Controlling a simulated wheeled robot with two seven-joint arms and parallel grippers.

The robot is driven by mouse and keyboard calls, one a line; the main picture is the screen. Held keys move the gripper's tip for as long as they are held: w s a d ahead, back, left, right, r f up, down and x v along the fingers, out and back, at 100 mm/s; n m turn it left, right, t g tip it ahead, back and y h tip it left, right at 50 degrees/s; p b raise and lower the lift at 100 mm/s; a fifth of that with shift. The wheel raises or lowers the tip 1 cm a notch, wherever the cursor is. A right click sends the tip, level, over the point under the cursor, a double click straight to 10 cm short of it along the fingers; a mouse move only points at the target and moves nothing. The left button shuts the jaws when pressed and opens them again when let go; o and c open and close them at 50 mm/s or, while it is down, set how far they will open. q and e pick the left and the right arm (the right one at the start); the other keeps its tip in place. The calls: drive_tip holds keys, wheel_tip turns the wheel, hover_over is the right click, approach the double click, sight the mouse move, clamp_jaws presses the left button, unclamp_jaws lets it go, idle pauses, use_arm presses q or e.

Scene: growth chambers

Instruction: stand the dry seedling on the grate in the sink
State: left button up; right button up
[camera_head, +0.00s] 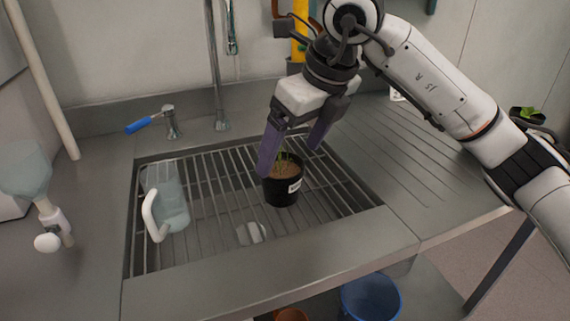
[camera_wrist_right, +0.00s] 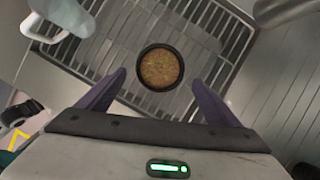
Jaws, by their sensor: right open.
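In the wrist view the pot (camera_wrist_right: 160,68) shows from above as a round black rim around brown soil, ahead of the fingertips. My right gripper (camera_head: 292,155) is open, its purple fingers apart, above and just behind the pot. It also shows in the wrist view (camera_wrist_right: 158,85), with nothing between its fingers. My left gripper is out of view.
A clear jug with a white handle (camera_head: 165,200) stands on the grate's left side. A spray bottle (camera_head: 30,185) is on the left counter. The tap (camera_head: 218,100) rises behind the sink. The ribbed drainboard (camera_head: 400,155) at right has clear room. A blue bucket (camera_head: 370,298) is below.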

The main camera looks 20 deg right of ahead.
drive_tip(key=shift+v, duration=1.9)
